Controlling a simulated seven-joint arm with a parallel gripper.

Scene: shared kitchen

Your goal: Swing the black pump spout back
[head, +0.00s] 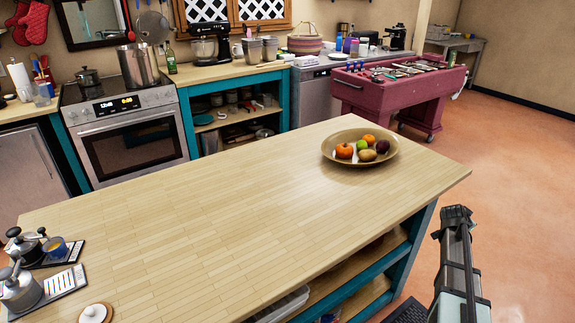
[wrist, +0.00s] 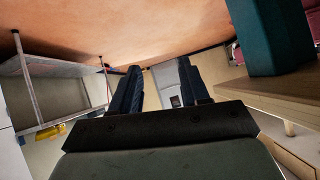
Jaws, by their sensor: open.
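At the left edge of the island in the head view, a metal pot-like vessel with a black top (head: 23,243) stands on a dark tray. A grey pump-topped jar (head: 20,292) stands in front of it, partly cut off by the picture edge. The black pump spout is too small for me to single out or to tell which way it points. In the wrist view my gripper (wrist: 158,72) is open, with nothing between its two dark fingers. It is away from both vessels, and neither shows in the wrist view. My arm stands at the lower right of the head view, beyond the island's right end.
The wooden island top (head: 200,200) is mostly clear. A bowl of fruit (head: 333,157) sits near its far right corner. Teal framing (wrist: 268,35) is close in the wrist view.

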